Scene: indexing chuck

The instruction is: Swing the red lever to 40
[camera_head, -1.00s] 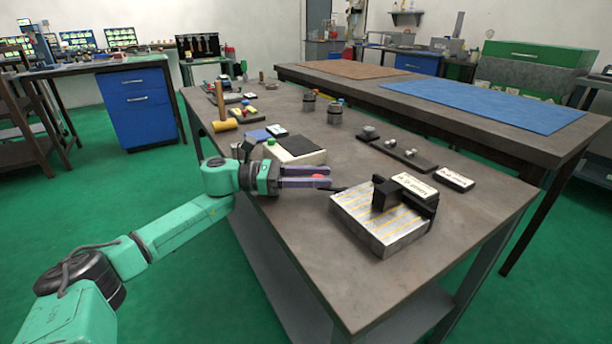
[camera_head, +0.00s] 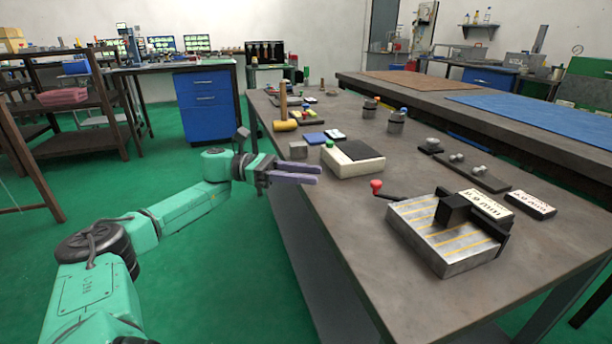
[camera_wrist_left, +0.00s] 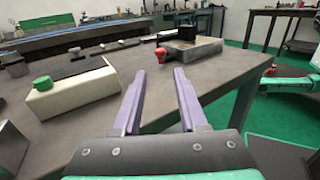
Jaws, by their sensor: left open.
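The red lever (camera_head: 376,186) is a red knob on a dark arm. It sticks out from the left back corner of a silver block with yellow lines (camera_head: 447,243) and a black bridge on top. In the left wrist view the red knob (camera_wrist_left: 160,53) shows beyond the fingertips, with the block (camera_wrist_left: 205,50) behind it. My left gripper (camera_head: 318,174) is open and empty, left of the knob and apart from it, over the table's left edge. It also shows in the left wrist view (camera_wrist_left: 160,72). No scale or number on the lever is readable. My right gripper is not in view in the head view.
A mallet (camera_head: 284,124) and small parts lie farther back. The table front (camera_head: 390,290) is clear.

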